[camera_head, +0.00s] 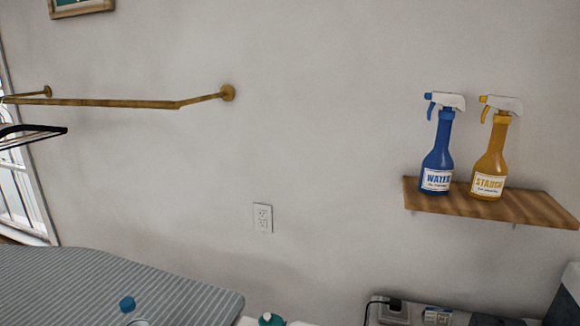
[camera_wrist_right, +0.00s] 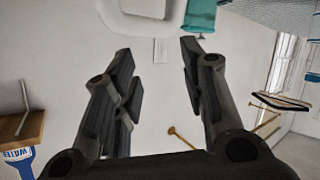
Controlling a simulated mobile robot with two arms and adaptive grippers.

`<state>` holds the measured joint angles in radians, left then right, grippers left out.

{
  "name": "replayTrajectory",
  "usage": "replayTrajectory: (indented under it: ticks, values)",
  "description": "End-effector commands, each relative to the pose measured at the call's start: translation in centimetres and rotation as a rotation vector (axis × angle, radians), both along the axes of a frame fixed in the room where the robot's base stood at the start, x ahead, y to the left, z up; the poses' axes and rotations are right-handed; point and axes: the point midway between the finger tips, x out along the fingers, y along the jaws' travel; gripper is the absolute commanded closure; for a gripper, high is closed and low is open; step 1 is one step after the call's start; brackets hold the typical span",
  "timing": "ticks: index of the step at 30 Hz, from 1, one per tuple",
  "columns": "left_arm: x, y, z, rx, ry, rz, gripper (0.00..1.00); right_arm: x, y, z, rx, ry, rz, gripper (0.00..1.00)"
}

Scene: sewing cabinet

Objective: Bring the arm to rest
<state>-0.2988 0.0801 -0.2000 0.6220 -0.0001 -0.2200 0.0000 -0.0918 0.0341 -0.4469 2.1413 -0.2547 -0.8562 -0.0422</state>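My right gripper (camera_wrist_right: 157,62) shows only in the right wrist view, where the picture is upside down. Its two dark fingers are spread apart with nothing between them. Through the gap I see the bare wall and an outlet. The fingers touch nothing that I can see. Neither gripper shows in the head view, and my left gripper is out of sight.
A wooden shelf (camera_head: 535,207) holds a blue water bottle (camera_head: 438,155) and a yellow starch bottle (camera_head: 491,155). A striped ironing board (camera_head: 70,285) lies at lower left. A brass rail (camera_head: 120,103) and a hanger (camera_head: 30,135) are at left.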

Motion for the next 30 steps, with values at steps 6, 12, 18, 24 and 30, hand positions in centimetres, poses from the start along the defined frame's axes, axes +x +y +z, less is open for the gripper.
replayTrajectory:
  ticks: [6, 12, 18, 24, 30]
  values:
    - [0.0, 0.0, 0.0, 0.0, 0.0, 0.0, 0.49, -9.7, -8.1, -8.7, 0.009, 0.431, -0.157, 0.61]
    - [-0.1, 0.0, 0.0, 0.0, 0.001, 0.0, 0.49, -17.3, -12.2, -11.9, -0.003, 0.685, -0.235, 0.61]
    - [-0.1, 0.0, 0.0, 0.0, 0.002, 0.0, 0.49, -23.9, -14.9, -13.2, -0.019, 0.883, -0.291, 0.61]
    - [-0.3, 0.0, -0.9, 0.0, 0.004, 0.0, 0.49, -23.8, -15.0, -17.8, -0.026, 0.927, -0.297, 0.61]
    - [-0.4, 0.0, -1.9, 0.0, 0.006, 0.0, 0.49, -23.2, -14.8, -23.9, -0.031, 0.947, -0.294, 0.61]
